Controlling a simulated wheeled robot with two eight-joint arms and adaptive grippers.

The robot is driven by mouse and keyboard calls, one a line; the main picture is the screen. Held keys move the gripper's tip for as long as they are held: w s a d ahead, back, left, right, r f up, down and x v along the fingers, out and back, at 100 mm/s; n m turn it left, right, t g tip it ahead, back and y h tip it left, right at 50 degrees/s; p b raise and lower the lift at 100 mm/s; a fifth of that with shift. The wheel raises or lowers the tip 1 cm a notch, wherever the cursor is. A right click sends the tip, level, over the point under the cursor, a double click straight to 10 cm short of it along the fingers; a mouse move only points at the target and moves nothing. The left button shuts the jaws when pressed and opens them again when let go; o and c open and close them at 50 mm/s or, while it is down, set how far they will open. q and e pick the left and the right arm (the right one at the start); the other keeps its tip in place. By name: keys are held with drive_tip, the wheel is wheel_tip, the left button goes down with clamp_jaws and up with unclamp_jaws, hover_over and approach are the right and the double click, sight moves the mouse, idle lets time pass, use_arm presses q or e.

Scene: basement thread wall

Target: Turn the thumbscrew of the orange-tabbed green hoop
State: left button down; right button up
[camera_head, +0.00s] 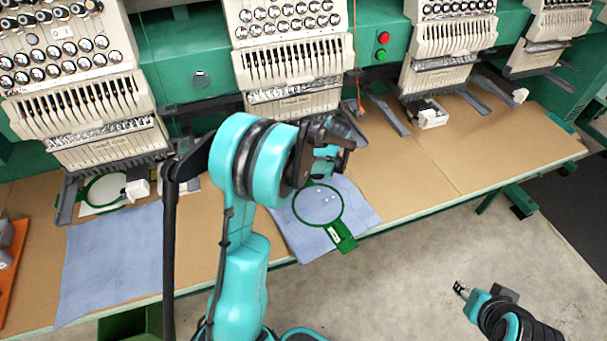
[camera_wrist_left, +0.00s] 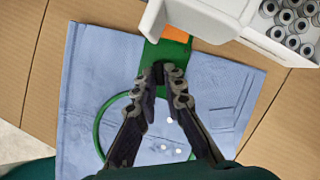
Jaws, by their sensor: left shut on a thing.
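The green hoop (camera_head: 296,211) lies flat on a blue cloth (camera_head: 364,207) on the table. In the head view a green tab with a white label is at its near end. In the left wrist view the hoop (camera_wrist_left: 98,128) has a green bracket (camera_wrist_left: 160,52) and an orange tab (camera_wrist_left: 176,34) at its top. My left gripper (camera_wrist_left: 165,72) is shut at the bracket, its fingertips close together there. The thumbscrew is hidden between them, so I cannot see it clearly. In the head view my left gripper (camera_head: 333,160) is partly hidden by its own wrist. My right gripper (camera_head: 461,289) is over the floor, away from the table.
Embroidery machine heads (camera_head: 290,60) line the back of the table. A white box with spools (camera_wrist_left: 285,30) is close to the left gripper. Another green hoop (camera_head: 88,193) with white fabric and a second blue cloth (camera_head: 110,260) lie at left. The right tabletop is mostly clear.

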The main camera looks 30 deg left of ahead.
use_arm(q)
drive_tip(key=n, duration=0.2)
drive_tip(key=n+g, duration=0.2)
drive_tip(key=n, duration=0.1)
drive_tip(key=shift+w+a+n, duration=0.1)
drive_tip(key=shift+w+n, duration=0.2)
drive_tip(key=n+g+h, duration=0.1)
drive_tip(key=n, duration=0.2)
drive_tip(key=n+g+h, duration=0.1)
drive_tip(key=n, duration=0.2)
drive_tip(key=shift+w+a+p, duration=0.15)
drive_tip(key=shift+w+p, duration=0.05)
drive_tip(key=shift+p, duration=0.1)
drive_tip(key=c, duration=1.6)
unclamp_jaws()
